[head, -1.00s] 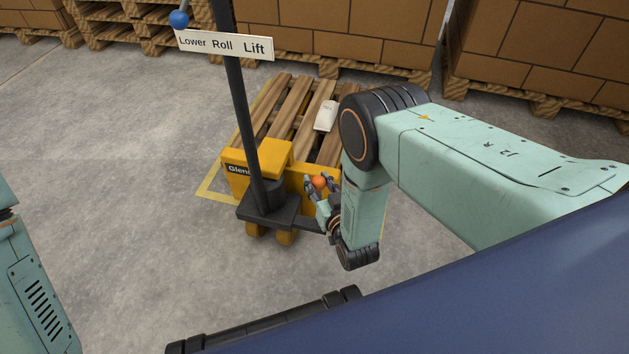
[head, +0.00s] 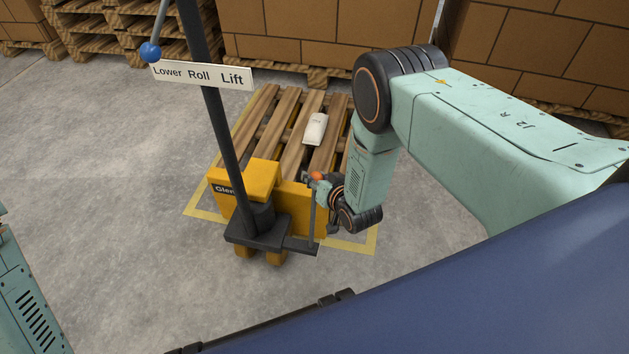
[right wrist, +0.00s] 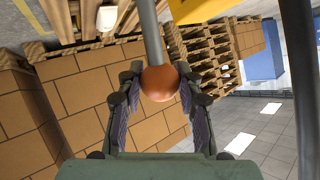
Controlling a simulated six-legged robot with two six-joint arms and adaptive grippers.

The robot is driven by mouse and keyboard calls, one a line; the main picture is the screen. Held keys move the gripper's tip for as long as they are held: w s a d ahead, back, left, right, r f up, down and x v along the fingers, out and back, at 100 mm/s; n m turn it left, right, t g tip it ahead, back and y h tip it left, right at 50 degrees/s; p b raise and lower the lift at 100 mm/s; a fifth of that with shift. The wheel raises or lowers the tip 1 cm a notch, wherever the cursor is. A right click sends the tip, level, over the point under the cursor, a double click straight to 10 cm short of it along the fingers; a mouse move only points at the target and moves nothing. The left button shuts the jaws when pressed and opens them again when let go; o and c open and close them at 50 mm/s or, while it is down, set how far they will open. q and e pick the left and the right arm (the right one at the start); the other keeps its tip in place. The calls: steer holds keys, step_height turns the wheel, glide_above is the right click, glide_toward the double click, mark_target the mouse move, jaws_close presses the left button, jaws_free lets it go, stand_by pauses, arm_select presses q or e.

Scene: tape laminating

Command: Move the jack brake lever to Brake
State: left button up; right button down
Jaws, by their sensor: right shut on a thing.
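The yellow pallet jack (head: 262,180) stands in the lower middle of the head view. Its brake lever is a thin grey rod (head: 312,220) rising nearly upright from the dark base plate (head: 262,238), topped by an orange knob (head: 317,175). My right gripper (head: 319,179) is shut on this knob from the right. In the right wrist view the knob (right wrist: 160,82) sits between the two fingers, with the grey rod (right wrist: 152,32) running away above it. No Brake mark is readable. My left gripper is not in view.
A dark post (head: 222,130) carries a "Lower Roll Lift" sign (head: 203,75); a blue knob (head: 150,52) is by Lower. A wooden pallet (head: 290,115) with a white object (head: 315,128) lies behind the jack. Stacked boxes (head: 300,35) stand behind. The floor at left is clear.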

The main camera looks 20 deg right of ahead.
steer(key=shift+w+d+f+b, duration=0.25)
steer(key=shift+w+d, duration=0.15)
steer(key=shift+w, duration=0.1)
steer(key=shift+w+d+f+b, duration=0.15)
steer(key=shift+w+d+f, duration=0.05)
steer(key=shift+w+d, duration=0.2)
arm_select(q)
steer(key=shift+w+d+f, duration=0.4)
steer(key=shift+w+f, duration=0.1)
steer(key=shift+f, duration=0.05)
arm_select(e)
steer(key=shift+w+d, duration=0.1)
steer(key=shift+w, duration=0.2)
steer(key=shift+d, duration=0.1)
steer(key=c, duration=0.9)
jaws_free()
steer(key=shift+o, duration=0.2)
steer(key=a+v, duration=0.1)
steer(key=v, duration=1)
steer(key=shift+s+d+r, duration=0.3)
steer(key=shift+s+d, duration=0.05)
steer(key=shift+d, duration=0.05)
